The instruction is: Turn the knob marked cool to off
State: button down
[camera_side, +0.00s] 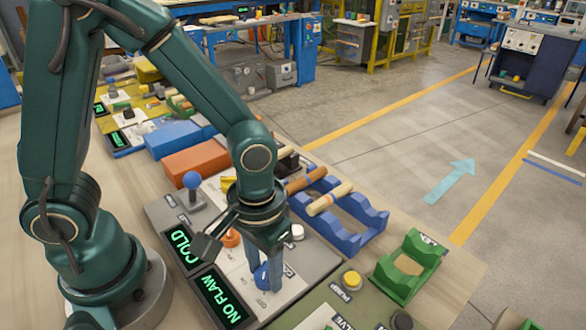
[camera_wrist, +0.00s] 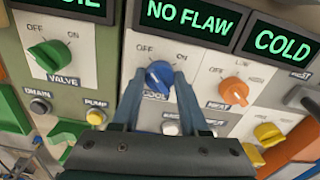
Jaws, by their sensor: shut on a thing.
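The blue knob (camera_wrist: 158,77) sits on a white plate with the word COOL below it, partly covered, and OFF at upper left and ON at upper right. My gripper (camera_wrist: 160,84) has one finger on each side of the knob and is shut on it. I cannot clearly tell which mark the knob points to. In the side view my gripper (camera_side: 267,262) points down at the panel, and the blue knob (camera_side: 262,278) shows partly behind the fingers. The display (camera_wrist: 190,17) above the knob reads NO FLAW.
An orange knob (camera_wrist: 233,92) stands right of my gripper, below a COLD display (camera_wrist: 283,46). A green VALVE knob (camera_wrist: 50,56) and yellow PUMP button (camera_wrist: 96,117) are to the left. In the side view a blue rack (camera_side: 370,218) and green cradle (camera_side: 399,290) stand nearby.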

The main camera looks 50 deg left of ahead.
aim_at(265, 268)
dwell(0.3)
jog(key=shift+c, duration=2.1)
grip_release()
jog(key=shift+r, duration=2.55)
jog(key=s+a+r+m+t, duration=0.1)
jog(key=s+a+r+t, duration=0.2)
jog(key=a+r+t, duration=0.2)
jog(key=shift+a+r+t, duration=0.3)
jog(key=shift+a+r, duration=1)
jog(key=shift+r, duration=0.65)
